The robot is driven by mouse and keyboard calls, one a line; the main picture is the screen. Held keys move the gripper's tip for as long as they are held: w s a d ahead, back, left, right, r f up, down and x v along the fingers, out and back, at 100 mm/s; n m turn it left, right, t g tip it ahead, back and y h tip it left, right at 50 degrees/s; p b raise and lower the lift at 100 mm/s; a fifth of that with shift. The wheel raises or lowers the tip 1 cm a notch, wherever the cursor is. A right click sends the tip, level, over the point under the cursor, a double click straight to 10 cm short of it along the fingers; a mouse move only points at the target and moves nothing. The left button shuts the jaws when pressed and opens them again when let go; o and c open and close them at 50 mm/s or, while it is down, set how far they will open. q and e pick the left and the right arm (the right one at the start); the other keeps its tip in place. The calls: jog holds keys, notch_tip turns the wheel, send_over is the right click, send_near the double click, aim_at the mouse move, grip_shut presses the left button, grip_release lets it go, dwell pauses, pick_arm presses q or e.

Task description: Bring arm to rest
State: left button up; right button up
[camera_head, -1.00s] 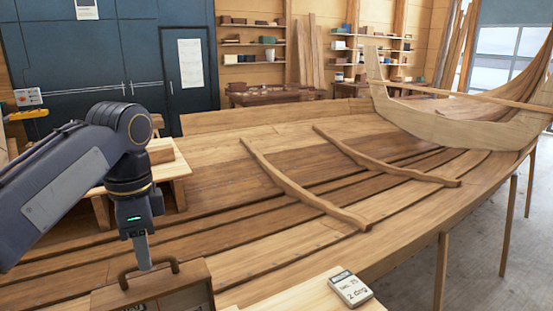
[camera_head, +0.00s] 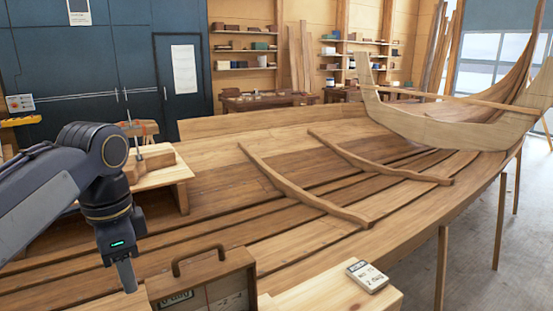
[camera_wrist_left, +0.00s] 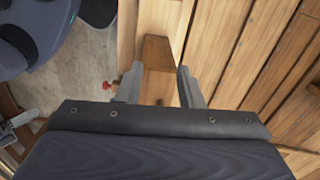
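My left gripper (camera_head: 126,278) hangs pointing down at the left in the head view, to the left of a wooden box with a handle (camera_head: 205,262). In the left wrist view its two fingers (camera_wrist_left: 159,70) stand apart with nothing gripped between them. A wooden piece (camera_wrist_left: 157,53) shows between and beyond the fingers; I cannot tell how far below it is. My right gripper is in neither view.
The clinker hull (camera_head: 240,203) fills the middle, with two curved wooden ribs lying across it. A wooden stand (camera_head: 172,176) holding blocks and a clamp is behind my left arm. A small labelled pad (camera_head: 368,276) lies on a pale wooden surface at front right.

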pick_arm(q)
jog(key=s+d+f+n+t+h+b, duration=0.1)
jog(key=s+f+n+t+h+b, duration=0.1)
jog(key=s+f+n, duration=0.4)
jog(key=s+d+f+n+t+h+b, duration=0.1)
jog(key=s+f+n, duration=0.5)
jog(key=f, duration=1)
jog(key=s+d+t+h, duration=0.1)
jog(key=s+t, duration=0.1)
jog(key=s, duration=0.1)
jog(key=shift+s+d+n+b, duration=0.2)
jog(key=shift+s+n+b, duration=0.1)
jog(key=shift+s+b, duration=0.1)
